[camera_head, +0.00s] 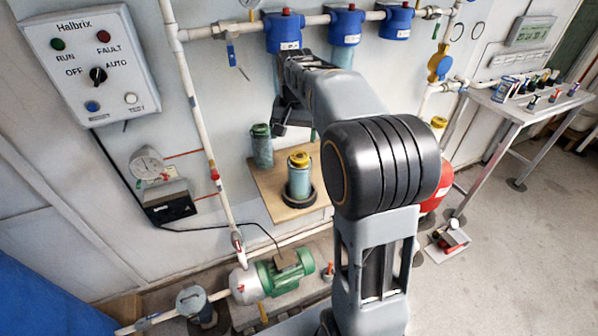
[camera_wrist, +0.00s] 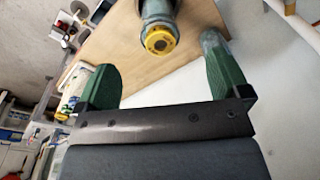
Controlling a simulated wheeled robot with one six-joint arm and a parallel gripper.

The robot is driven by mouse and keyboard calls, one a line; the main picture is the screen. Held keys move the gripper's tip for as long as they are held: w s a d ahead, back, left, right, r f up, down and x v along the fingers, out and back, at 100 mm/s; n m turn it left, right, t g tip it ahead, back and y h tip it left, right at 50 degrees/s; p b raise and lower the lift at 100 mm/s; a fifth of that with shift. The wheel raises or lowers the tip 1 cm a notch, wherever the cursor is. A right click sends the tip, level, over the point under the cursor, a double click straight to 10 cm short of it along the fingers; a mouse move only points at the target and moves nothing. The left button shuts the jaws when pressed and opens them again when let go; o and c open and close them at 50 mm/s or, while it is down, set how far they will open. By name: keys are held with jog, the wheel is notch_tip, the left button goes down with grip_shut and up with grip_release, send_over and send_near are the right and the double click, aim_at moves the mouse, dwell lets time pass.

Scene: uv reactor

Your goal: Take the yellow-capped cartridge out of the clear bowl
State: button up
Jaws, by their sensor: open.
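The yellow-capped cartridge (camera_head: 299,160) stands upright on a wooden board in the head view. Below its cap is a bluish, see-through body, apparently the clear bowl (camera_head: 299,183), set in a black round holder. In the wrist view the yellow cap (camera_wrist: 160,40) is between and beyond the fingertips, with the bluish body (camera_wrist: 157,11) above it in the picture. My gripper (camera_wrist: 165,60) is open and empty, its green fingers apart from the cap. In the head view my gripper (camera_head: 283,124) is above and a little left of the cartridge, partly hidden by my arm.
A green-capped cylinder (camera_head: 261,146) stands on the wooden board (camera_head: 268,188), back left of the cartridge. Blue filter heads (camera_head: 283,30) hang on the wall pipe above. A white vertical pipe (camera_head: 197,120) runs left of the board. A side table (camera_head: 500,110) holds small items at right.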

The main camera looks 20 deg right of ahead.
jog(key=w+d+m+g+p, duration=0.1)
jog(key=w+d+m, duration=0.1)
jog(key=w+d, duration=0.3)
send_over(299, 156)
jog(key=shift+m, duration=0.4)
jog(key=f, duration=0.8)
jog(key=shift+w+d+f, duration=0.1)
jog(key=shift+d+f, duration=0.1)
jog(key=shift+f, duration=0.15)
jog(key=shift+a+f+p, duration=0.1)
jog(key=shift+f+p, duration=0.5)
jog(key=shift+f, duration=2.15)
jog(key=c, duration=1.3)
